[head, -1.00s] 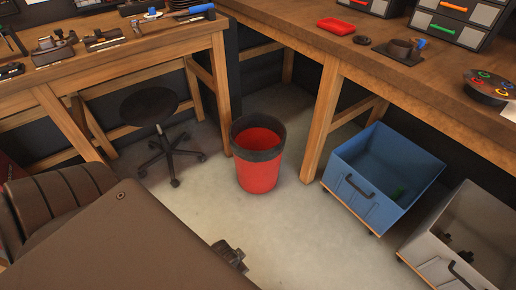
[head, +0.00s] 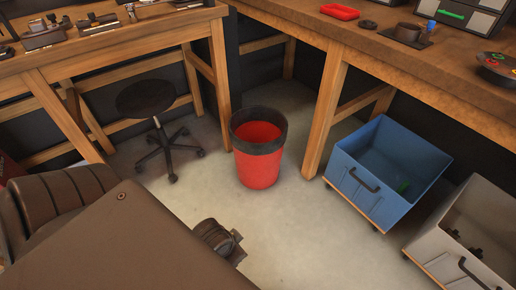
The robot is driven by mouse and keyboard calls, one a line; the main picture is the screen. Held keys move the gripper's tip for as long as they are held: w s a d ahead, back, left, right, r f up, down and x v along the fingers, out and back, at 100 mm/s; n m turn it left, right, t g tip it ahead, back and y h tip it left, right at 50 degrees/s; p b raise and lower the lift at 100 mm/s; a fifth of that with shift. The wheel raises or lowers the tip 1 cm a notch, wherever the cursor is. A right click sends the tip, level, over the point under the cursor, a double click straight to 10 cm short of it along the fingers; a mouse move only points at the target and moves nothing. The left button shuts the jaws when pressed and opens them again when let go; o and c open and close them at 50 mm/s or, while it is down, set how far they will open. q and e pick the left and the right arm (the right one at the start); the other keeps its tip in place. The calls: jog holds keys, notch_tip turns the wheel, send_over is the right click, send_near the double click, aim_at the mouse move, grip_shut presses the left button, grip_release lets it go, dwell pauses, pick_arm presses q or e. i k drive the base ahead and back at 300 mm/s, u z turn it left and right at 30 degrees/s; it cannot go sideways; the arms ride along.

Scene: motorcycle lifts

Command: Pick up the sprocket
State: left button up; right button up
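I cannot make out a sprocket for certain in the head view. A small dark round piece (head: 367,24) lies on the right workbench, too small to identify. A dark round dish with coloured rings (head: 497,68) sits farther right on the same bench. Neither of my grippers shows clearly. A dark jointed part (head: 219,241) sticks out past the brown panel at the bottom, and I cannot tell what it is.
A red bin (head: 257,150) stands on the floor between two wooden workbenches. A black stool (head: 147,99) is left of it. A blue cart (head: 383,175) and a grey cart (head: 440,245) stand at right. A brown panel (head: 130,245) fills the lower left. Floor around the bin is clear.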

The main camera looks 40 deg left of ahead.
aim_at(366, 24)
jog(key=k, duration=0.5)
jog(key=z, duration=0.95)
jog(key=i, duration=1.5)
jog(key=u, duration=0.95)
